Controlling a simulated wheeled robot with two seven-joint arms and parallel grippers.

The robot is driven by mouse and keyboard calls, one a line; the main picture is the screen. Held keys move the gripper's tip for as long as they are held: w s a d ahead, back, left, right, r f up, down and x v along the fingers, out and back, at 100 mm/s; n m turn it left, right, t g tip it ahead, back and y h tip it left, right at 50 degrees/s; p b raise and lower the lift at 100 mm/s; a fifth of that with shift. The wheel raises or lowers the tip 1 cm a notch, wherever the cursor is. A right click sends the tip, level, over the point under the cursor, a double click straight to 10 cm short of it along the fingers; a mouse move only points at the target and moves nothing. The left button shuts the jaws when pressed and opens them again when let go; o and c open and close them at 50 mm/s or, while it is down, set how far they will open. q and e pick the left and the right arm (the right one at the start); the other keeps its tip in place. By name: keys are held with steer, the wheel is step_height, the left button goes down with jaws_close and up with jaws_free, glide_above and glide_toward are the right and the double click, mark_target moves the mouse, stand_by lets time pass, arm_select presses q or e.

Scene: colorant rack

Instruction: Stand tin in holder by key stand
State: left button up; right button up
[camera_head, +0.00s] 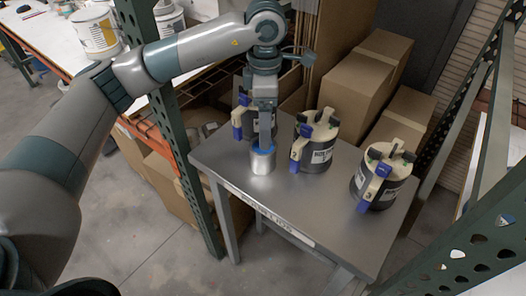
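A silver tin (262,163) with a blue top stands upright at the left part of the metal table (330,218), or just above it; I cannot tell if it touches. My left gripper (264,143) points straight down onto the tin's top. Its fingertips are small here and overlap the blue rim, so their grip is unclear. Three dark canisters with cream tops and blue handles are on the table: one behind the gripper (242,122), one in the middle (318,156), one at the right (383,185). I cannot make out a key stand or a separate holder. My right gripper is out of view.
A green perforated rack post (190,190) rises left of the table, and another rack frame (470,130) stands at the right. Cardboard boxes (365,85) are stacked behind the table. The table's front part is clear. White buckets (97,32) stand on a bench at upper left.

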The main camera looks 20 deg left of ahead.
mark_target(262, 162)
arm_select(q)
steer(key=shift+f+p, duration=0.35)
steer(key=shift+f, duration=1.2)
steer(key=f+p, duration=0.1)
steer(key=f, duration=0.1)
steer(key=s+f+p, duration=0.1)
steer(key=f+p, duration=0.1)
steer(key=shift+a+f, duration=0.15)
steer(key=shift+w+f, duration=0.1)
steer(key=shift+f, duration=0.4)
steer(key=c, duration=1.4)
